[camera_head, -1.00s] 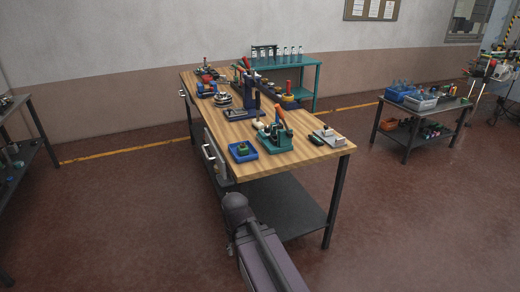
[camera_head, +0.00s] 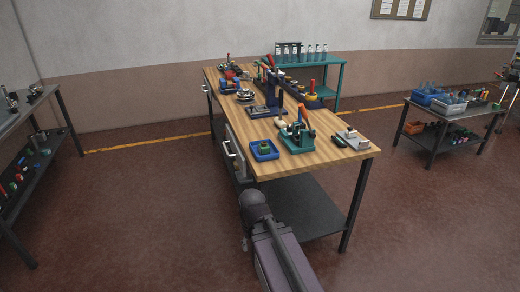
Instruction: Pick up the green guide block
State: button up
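A small green block (camera_head: 265,147) sits in a blue tray (camera_head: 254,155) at the near left corner of the wooden workbench (camera_head: 310,169). It looks like the guide block, but it is too small to tell its details. My arm reaches up from the bottom of the picture, in front of the bench and below the tray. My gripper is not visible in this view.
A green fixture with an orange-red handle (camera_head: 302,128) stands right of the tray. More tools crowd the bench farther back. Shelved tables stand at left (camera_head: 68,118) and right (camera_head: 437,137). The floor (camera_head: 140,215) left of the bench is clear.

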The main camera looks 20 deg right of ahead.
aim_at(262, 151)
jog(key=u, duration=0.25)
jog(key=i, duration=0.95)
jog(key=z, duration=0.3)
